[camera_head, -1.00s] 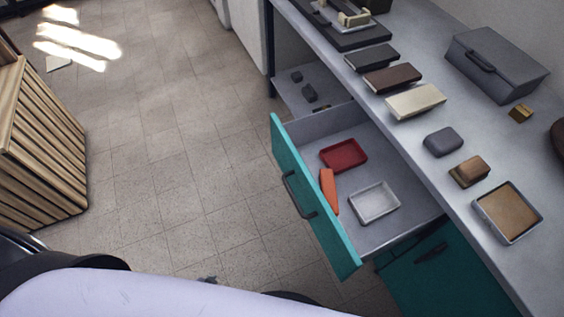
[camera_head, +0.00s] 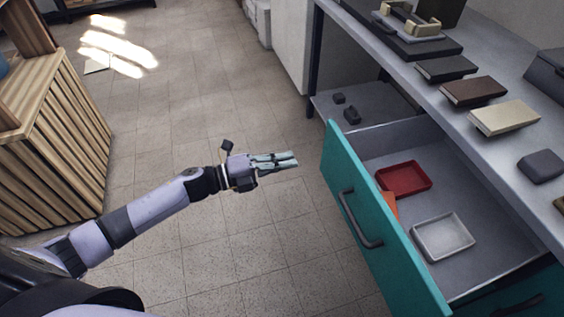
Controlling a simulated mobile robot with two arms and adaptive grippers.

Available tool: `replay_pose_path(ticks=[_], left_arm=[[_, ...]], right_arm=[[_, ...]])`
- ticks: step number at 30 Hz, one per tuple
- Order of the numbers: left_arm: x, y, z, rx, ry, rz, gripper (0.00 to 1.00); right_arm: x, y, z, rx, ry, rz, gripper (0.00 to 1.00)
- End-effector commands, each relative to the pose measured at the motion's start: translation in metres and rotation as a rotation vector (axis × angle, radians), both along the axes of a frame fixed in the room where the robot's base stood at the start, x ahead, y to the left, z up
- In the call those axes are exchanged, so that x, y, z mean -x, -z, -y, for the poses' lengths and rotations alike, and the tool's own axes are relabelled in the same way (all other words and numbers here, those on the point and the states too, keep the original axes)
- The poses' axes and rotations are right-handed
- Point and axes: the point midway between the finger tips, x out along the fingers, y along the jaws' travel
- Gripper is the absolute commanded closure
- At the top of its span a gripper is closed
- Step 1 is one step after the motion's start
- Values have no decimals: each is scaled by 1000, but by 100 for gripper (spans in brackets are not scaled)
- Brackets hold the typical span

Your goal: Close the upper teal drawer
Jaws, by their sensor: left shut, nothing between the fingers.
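The upper teal drawer (camera_head: 352,170) stands pulled out from under the grey counter, with a dark bar handle (camera_head: 360,220) on its front. Inside it are a red tray (camera_head: 404,179), a white tray (camera_head: 443,237) and an orange item (camera_head: 389,205), partly hidden by the drawer front. My left gripper (camera_head: 295,159) is shut and empty, to the left of the drawer front near its far end, apart from it in the picture. My right gripper is not in view.
The counter (camera_head: 468,103) carries a brown box (camera_head: 473,91), a cream box (camera_head: 504,117) and a grey block (camera_head: 541,166). An open shelf (camera_head: 372,104) lies beyond the drawer. A slatted wooden crate (camera_head: 55,130) stands at left. The tiled floor between is clear.

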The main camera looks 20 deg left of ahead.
Motion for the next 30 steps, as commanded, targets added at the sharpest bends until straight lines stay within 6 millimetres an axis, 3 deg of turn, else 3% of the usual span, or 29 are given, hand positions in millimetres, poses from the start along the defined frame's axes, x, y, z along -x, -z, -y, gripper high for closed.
replay_pose_path(ticks=[6,13,19,30], left_arm=[[-30,-2,40,3,-1,2,100],[-53,-1,72,3,-2,0,100],[-61,0,83,3,-2,-2,100],[-62,0,84,2,-3,-2,100]], right_arm=[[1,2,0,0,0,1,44],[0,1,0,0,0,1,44],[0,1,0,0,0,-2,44],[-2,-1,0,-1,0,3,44]])
